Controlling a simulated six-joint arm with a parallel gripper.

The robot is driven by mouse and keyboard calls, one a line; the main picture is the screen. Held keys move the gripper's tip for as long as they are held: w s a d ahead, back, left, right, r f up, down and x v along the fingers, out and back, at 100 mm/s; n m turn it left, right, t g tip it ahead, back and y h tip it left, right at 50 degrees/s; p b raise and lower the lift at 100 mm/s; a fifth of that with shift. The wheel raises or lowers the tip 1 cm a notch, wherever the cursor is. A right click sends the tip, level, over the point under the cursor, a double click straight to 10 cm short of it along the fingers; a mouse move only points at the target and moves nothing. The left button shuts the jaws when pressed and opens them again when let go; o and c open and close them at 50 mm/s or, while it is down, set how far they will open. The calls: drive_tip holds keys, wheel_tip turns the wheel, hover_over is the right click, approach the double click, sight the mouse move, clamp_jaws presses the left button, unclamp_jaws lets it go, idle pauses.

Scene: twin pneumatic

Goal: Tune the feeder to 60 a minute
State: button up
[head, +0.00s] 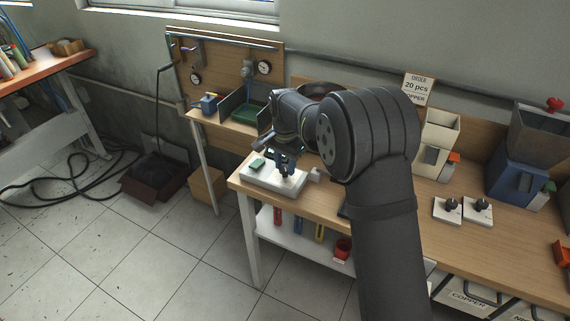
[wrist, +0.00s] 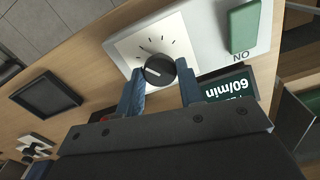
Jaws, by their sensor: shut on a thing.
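The black dial knob (wrist: 159,70) stands on a white panel with tick marks around it. My gripper (wrist: 160,80) has its blue fingers on both sides of the knob and is shut on it. The knob's white pointer line points to the left in the wrist view. A dark display (wrist: 230,86) beside the knob reads 60/min, upside down in this view; its upper line is partly hidden by a finger. A green switch (wrist: 243,27) is marked ON. In the head view my gripper (head: 286,168) is over the white feeder control box (head: 262,181), hiding the knob.
A dark square tray (wrist: 47,95) lies on the bench near the panel. In the head view, two white plates with black knobs (head: 462,208) and a blue hopper unit (head: 518,175) stand to the right. A green tray (head: 245,114) is on the back shelf.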

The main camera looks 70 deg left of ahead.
sight(285, 167)
drive_tip(key=o, duration=1)
drive_tip(key=shift+c, duration=0.2)
wheel_tip(285, 167, up, 17)
drive_tip(key=shift+r, duration=0.2)
drive_tip(key=shift+f, duration=0.1)
wheel_tip(285, 167, down, 17)
drive_tip(key=shift+f, duration=0.15)
idle(0.6)
